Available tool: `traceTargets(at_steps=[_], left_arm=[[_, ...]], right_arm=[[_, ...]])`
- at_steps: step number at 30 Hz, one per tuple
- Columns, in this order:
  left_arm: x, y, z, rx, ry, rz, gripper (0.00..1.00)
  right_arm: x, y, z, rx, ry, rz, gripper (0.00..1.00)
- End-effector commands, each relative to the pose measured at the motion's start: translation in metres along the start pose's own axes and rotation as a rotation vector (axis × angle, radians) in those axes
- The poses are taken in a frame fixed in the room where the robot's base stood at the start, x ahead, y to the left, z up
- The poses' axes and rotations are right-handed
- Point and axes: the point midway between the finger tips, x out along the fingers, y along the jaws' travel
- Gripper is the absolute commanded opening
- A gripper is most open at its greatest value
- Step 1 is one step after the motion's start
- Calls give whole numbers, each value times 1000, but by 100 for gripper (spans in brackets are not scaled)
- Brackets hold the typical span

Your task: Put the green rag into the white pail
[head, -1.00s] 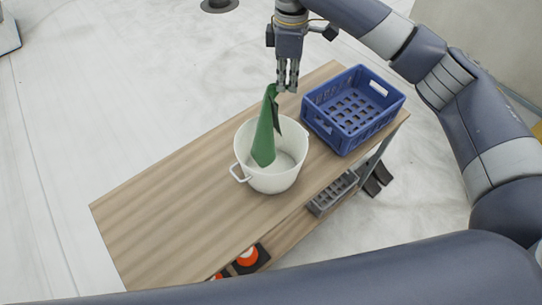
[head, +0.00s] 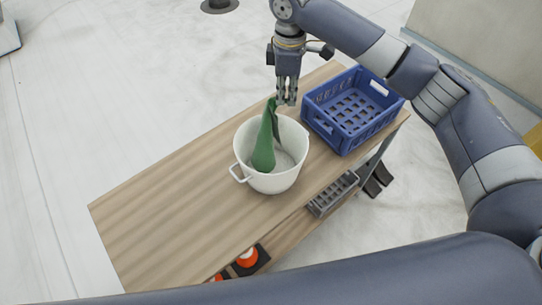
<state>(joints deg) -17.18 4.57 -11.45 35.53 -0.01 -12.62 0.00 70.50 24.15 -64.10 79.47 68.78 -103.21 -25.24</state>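The white pail (head: 252,176) stands upright on the wooden table top, its handle toward the left. The green rag (head: 264,148) hangs upright from my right gripper (head: 286,101), its lower part inside the pail and its top above the rim. My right gripper points down over the pail's far rim, with its fingers at the rag's top end. The exact grip is partly hidden, but the rag hangs from the fingers. My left gripper is not in view.
A blue crate (head: 350,138) stands on the table (head: 165,205) just right of the pail. The table's left part is bare. Below it are a grey slotted tray (head: 333,194) and orange-and-black items (head: 248,258).

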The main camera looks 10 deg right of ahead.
Motion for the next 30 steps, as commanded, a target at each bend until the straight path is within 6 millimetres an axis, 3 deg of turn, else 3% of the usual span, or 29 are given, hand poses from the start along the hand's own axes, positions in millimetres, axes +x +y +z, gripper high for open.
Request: traceTargets(at_steps=[30], left_arm=[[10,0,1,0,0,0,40]], right_arm=[[52,0,0,0,0,-1,0]])
